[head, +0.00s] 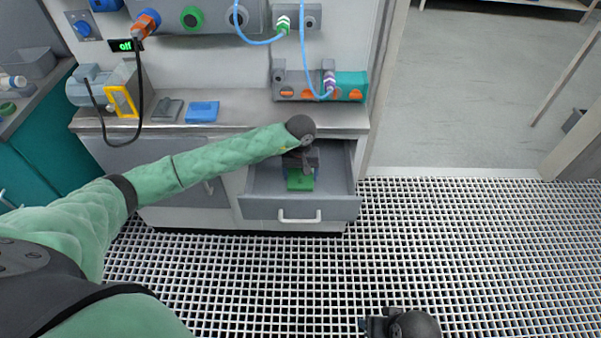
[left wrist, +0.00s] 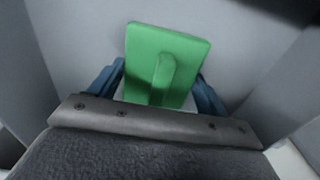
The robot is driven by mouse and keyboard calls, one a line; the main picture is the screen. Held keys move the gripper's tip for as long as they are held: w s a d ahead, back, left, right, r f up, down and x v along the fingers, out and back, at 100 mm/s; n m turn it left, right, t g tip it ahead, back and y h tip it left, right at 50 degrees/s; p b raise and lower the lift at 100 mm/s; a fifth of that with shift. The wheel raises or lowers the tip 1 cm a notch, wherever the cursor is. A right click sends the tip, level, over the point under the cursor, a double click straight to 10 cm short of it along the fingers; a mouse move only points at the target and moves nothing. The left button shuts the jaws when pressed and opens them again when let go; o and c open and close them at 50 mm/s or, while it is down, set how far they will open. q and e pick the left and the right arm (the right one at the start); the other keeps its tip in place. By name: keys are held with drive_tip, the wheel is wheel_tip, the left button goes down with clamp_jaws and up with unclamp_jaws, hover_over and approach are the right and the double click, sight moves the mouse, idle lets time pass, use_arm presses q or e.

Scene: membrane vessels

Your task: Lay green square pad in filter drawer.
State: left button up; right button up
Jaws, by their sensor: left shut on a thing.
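The green square pad (head: 299,183) is inside the open filter drawer (head: 258,208), near its middle. In the left wrist view the pad (left wrist: 185,47) shows as a flat green plate with a raised grip rib. My left gripper (head: 300,172) reaches down into the drawer and is shut on the rib, with blue fingers (left wrist: 162,88) on either side of it. I cannot tell whether the pad touches the drawer floor. My right gripper (head: 377,326) is at the bottom edge of the head view, away from the drawer; its fingers are too unclear to read.
The drawer has a white handle (head: 299,217) on its front. The counter (head: 240,112) above holds a blue block (head: 202,111), a grey block (head: 167,110) and a pump with a yellow frame (head: 122,101). The grating floor (head: 450,250) on the right is clear.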

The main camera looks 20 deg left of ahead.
use_arm(q)
drive_tip(key=shift+f, duration=0.35)
use_arm(e)
drive_tip(key=shift+d+r, duration=0.1)
drive_tip(key=shift+r, duration=0.35)
drive_tip(key=shift+f, duration=0.1)
use_arm(q)
drive_tip(key=shift+f, duration=0.15)
drive_tip(key=o, duration=1)
use_arm(e)
drive_tip(key=shift+w+f, duration=0.1)
drive_tip(key=shift+f, duration=0.25)
drive_tip(key=shift+r, duration=0.1)
